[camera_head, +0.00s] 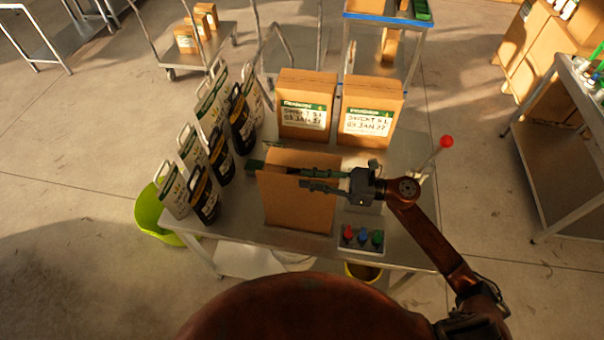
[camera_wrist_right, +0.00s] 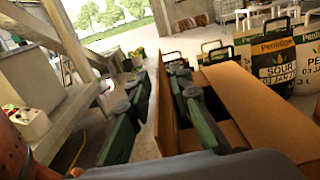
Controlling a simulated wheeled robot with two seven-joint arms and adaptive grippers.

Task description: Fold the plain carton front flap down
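The plain carton (camera_head: 297,207) stands upright on the metal table near its front edge. Its tall brown front side rises toward me, and the front flap seems to stand up in line with it; the fold is hard to make out. My right gripper (camera_head: 308,178) reaches in from the right across the carton's top. In the right wrist view, its two green-padded fingers (camera_wrist_right: 165,112) are apart, one on each side of an upright brown panel (camera_wrist_right: 168,105), with a gap on the left. The carton's opening is partly hidden by the fingers. My left gripper is not in view.
Two labelled cartons (camera_head: 305,106) (camera_head: 370,112) stand behind. Several labelled bags (camera_head: 205,190) line the left side of the table (camera_head: 240,232). A box with coloured buttons (camera_head: 361,239) sits at the front right, and a red-knobbed lever (camera_head: 446,141) rises at the right edge.

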